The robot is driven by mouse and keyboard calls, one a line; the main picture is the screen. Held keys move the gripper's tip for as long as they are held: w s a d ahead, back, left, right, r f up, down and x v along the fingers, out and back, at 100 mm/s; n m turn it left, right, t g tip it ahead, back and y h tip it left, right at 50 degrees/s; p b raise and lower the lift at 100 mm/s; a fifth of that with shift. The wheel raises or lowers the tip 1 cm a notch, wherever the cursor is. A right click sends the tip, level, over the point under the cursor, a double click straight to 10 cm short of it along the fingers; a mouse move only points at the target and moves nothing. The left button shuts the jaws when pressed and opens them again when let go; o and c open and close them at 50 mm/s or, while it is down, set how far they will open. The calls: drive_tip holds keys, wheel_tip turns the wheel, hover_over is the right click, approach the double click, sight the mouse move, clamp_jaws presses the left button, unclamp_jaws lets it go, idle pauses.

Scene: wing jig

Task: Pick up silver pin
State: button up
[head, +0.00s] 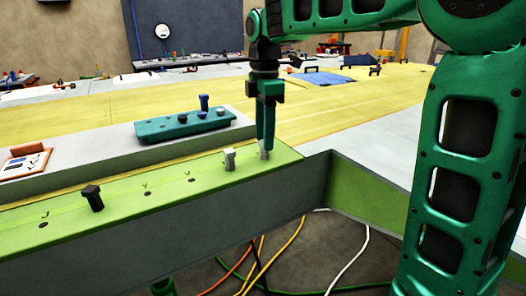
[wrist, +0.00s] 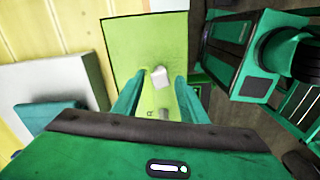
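A silver pin (head: 264,155) stands upright near the right end of the green ledge. My gripper (head: 266,148) points straight down over it, with its fingertips around the pin's height. In the wrist view, the pin's pale head (wrist: 160,76) lies between my fingertips (wrist: 154,82), with visible gaps to both fingers. My gripper looks open. A second silver pin (head: 229,158) stands just left on the same ledge. A grey part low between the fingers in the wrist view (wrist: 165,114) is partly hidden by my gripper body.
A black pin (head: 93,198) stands farther left on the green ledge (head: 125,190), which has several holes. A teal block (head: 180,126) with a blue pin (head: 204,102) lies behind. An orange tray (head: 25,162) is at far left. Cables (head: 262,262) lie on the floor below.

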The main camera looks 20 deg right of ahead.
drive_tip(key=shift+f, duration=1.9)
drive_tip(key=c, duration=0.9)
drive_tip(key=shift+r, duration=0.15)
wheel_tip(320, 180, up, 4)
drive_tip(key=shift+w+r, duration=0.1)
drive_tip(key=s+a+r, duration=0.5)
drive_tip(key=a+r, duration=0.1)
drive_tip(key=a, duration=0.4)
drive_tip(key=shift+s+a+r, duration=0.15)
drive_tip(key=shift+a+r, duration=0.1)
drive_tip(key=shift+r, duration=0.05)
